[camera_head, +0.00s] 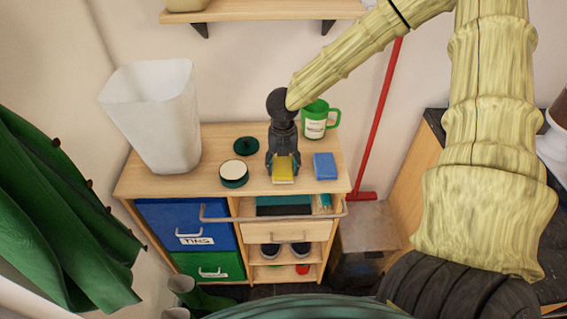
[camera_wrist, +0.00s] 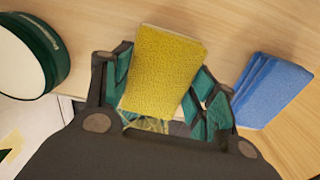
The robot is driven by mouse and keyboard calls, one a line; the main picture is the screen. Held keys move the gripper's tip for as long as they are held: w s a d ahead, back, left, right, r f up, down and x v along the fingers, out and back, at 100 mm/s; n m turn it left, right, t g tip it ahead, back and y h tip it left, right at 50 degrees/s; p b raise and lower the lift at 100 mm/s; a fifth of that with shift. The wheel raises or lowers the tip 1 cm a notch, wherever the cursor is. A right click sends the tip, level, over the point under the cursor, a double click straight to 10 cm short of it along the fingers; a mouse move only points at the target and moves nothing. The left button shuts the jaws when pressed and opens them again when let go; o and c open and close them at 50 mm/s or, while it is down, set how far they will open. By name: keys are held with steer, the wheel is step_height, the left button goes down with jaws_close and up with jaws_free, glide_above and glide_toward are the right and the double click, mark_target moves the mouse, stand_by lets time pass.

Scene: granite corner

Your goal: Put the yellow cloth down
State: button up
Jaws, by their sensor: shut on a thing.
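My gripper (camera_head: 283,158) points down over the front part of the wooden cabinet top (camera_head: 195,183). It is shut on the yellow cloth (camera_head: 284,169), a small folded block. In the wrist view the yellow cloth (camera_wrist: 163,70) sits between the teal finger pads of my gripper (camera_wrist: 165,90) and sticks out beyond them. The cloth is at or just above the wood near the front edge; I cannot tell whether it touches.
A folded blue cloth (camera_head: 325,166) lies close on the right. A green-rimmed round tin (camera_head: 234,174) stands on the left, with a dark green lid (camera_head: 245,146) behind it. A green mug (camera_head: 318,120) and a white bin (camera_head: 157,115) stand farther back.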

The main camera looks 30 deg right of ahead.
mark_target(283, 166)
steer(key=o, duration=0.9)
steer(key=shift+f, duration=0.1)
steer(key=shift+f+b, duration=0.15)
steer(key=shift+b, duration=0.2)
steer(key=shift+f+b, duration=0.15)
steer(key=shift+b, duration=0.15)
step_height(283, 166, up, 11)
steer(key=b, duration=0.1)
steer(key=shift+s+a, duration=0.15)
steer(key=shift+r, duration=0.2)
